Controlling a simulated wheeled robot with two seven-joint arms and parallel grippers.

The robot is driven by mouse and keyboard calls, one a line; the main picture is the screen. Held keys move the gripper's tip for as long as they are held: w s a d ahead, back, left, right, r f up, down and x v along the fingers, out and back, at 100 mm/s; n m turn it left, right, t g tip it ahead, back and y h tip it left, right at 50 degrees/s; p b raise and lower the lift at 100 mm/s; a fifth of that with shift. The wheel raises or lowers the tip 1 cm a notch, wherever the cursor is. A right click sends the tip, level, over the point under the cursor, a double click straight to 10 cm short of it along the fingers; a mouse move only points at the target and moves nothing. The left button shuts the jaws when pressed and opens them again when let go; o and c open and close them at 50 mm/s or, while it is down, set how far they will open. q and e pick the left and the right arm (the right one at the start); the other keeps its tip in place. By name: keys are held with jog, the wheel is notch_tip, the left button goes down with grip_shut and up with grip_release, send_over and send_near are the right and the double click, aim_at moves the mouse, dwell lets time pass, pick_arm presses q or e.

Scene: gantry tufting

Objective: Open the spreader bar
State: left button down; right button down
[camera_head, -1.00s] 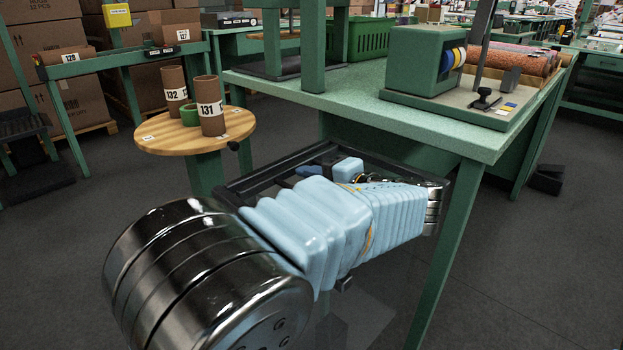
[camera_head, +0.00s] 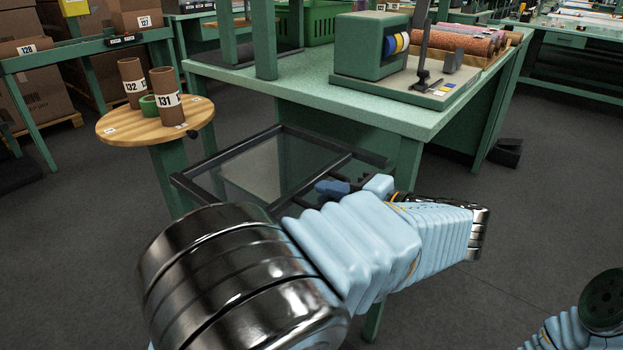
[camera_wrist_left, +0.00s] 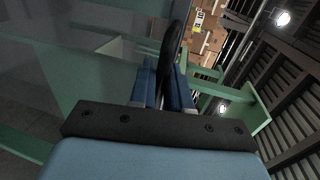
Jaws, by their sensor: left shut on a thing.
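A dark frame (camera_head: 222,152) with see-through panels lies in front of the green table in the head view. A dark bar (camera_head: 312,181) crosses it; I cannot tell whether this is the spreader bar. My left gripper (camera_head: 334,187) is at the frame's right part, its blue fingertips showing beyond my sleeved arm. In the left wrist view, the blue fingers (camera_wrist_left: 164,88) are shut on a slim dark bar (camera_wrist_left: 171,48), apparently the spreader bar, which stands up between them. My arm hides the frame's near right part. My right gripper is not visible; only part of that arm shows at lower right.
The green table (camera_head: 380,112) carries a green-housed device (camera_head: 366,46) and several rolls. Open floor (camera_head: 520,230) lies to the right.

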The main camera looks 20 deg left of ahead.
pick_arm(q)
jog(key=v, duration=0.3)
jog(key=shift+s+d+f, duration=0.1)
jog(key=shift+d+f, duration=0.15)
jog(key=shift+f, duration=0.1)
jog(key=c, duration=1.3)
grip_release()
jog(key=shift+o, duration=0.2)
jog(key=v, duration=1.4)
jog(key=shift+p, duration=0.35)
jog(key=shift+s+a, duration=0.1)
jog(key=shift+a, duration=0.05)
